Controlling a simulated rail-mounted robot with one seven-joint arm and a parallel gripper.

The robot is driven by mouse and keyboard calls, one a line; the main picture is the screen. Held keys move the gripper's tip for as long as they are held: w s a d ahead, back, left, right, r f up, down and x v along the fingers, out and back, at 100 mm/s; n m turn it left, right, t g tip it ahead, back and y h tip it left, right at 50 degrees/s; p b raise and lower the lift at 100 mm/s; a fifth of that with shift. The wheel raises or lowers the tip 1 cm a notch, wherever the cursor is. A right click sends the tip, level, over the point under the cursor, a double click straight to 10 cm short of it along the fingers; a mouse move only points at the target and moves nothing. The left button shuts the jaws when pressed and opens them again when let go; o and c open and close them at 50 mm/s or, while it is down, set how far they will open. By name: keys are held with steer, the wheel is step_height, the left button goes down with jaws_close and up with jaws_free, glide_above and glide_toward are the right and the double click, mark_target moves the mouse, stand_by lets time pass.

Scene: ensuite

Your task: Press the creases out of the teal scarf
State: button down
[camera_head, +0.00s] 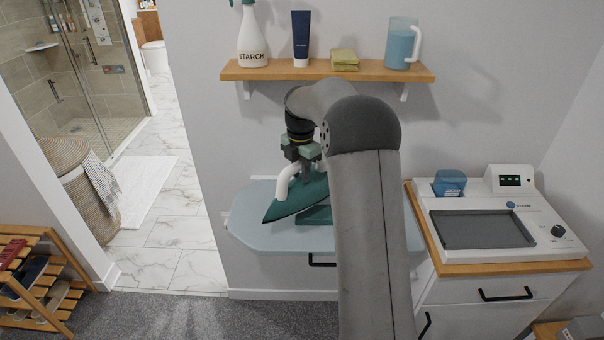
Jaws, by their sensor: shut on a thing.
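The teal iron (285,206) with a white handle is in my gripper (300,160), which is shut on the handle from above. The iron's pointed end faces left. It is over the pale blue ironing board (265,236); I cannot tell whether its sole touches the surface. A piece of teal cloth, apparently the scarf (318,216), lies on the board below and right of the iron. My arm hides the rest of the cloth and the right middle of the board, so its creases cannot be judged.
A cabinet with a white device (500,230) stands right. A shoe rack (40,275) stands left.

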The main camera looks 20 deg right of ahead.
steer(key=shift+r+p, duration=0.95)
steer(key=shift+r, duration=0.75)
